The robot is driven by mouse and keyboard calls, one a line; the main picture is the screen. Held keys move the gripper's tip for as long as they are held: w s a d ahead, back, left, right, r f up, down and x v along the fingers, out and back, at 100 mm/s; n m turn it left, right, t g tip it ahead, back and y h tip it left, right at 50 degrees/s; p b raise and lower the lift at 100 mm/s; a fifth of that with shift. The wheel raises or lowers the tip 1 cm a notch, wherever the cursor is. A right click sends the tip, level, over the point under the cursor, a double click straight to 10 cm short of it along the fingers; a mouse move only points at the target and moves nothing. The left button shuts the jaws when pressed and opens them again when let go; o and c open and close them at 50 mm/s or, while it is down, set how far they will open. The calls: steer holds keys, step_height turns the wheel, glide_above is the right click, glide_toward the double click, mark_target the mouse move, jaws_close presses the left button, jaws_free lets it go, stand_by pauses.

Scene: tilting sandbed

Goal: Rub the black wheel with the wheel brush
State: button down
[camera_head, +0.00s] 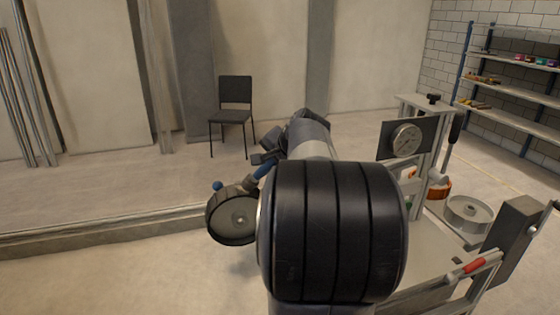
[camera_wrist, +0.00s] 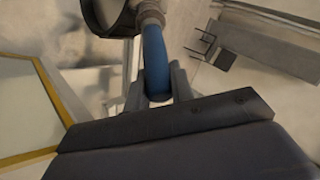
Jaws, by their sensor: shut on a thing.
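The black wheel (camera_head: 232,217), with a dark rim and a grey face with a hub, stands left of my arm in the head view. Part of its dark rim shows at the top of the wrist view (camera_wrist: 112,22). My gripper (camera_wrist: 158,88) is shut on the blue handle of the wheel brush (camera_wrist: 155,58). A pale metal collar tops this handle, close beside the wheel's rim. The brush's working end is not clear, so I cannot tell whether it touches the wheel. In the head view, my gripper (camera_head: 265,150) is partly hidden by my arm.
A chair (camera_head: 234,115) and shelves (camera_head: 510,90) are at the back. Open floor lies left.

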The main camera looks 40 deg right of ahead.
steer(key=a, duration=0.1)
steer(key=w+a+p, duration=0.1)
steer(key=a, duration=0.1)
steer(key=shift+w+a+r, duration=0.35)
steer(key=shift+r, duration=0.05)
step_height(320, 180, up, 6)
steer(key=d+p, duration=0.1)
steer(key=p, duration=0.4)
steer(key=shift+s+d, duration=0.15)
steer(key=shift+s, duration=0.15)
steer(key=shift+s+d+r+p, duration=0.1)
steer(key=shift+d+r+p, duration=0.05)
steer(key=shift+r+p, duration=0.55)
steer(key=shift+s+d+r+p, duration=0.1)
steer(key=shift+d+r+p, duration=0.05)
steer(key=shift+r+p, duration=0.55)
steer(key=shift+w, duration=0.1)
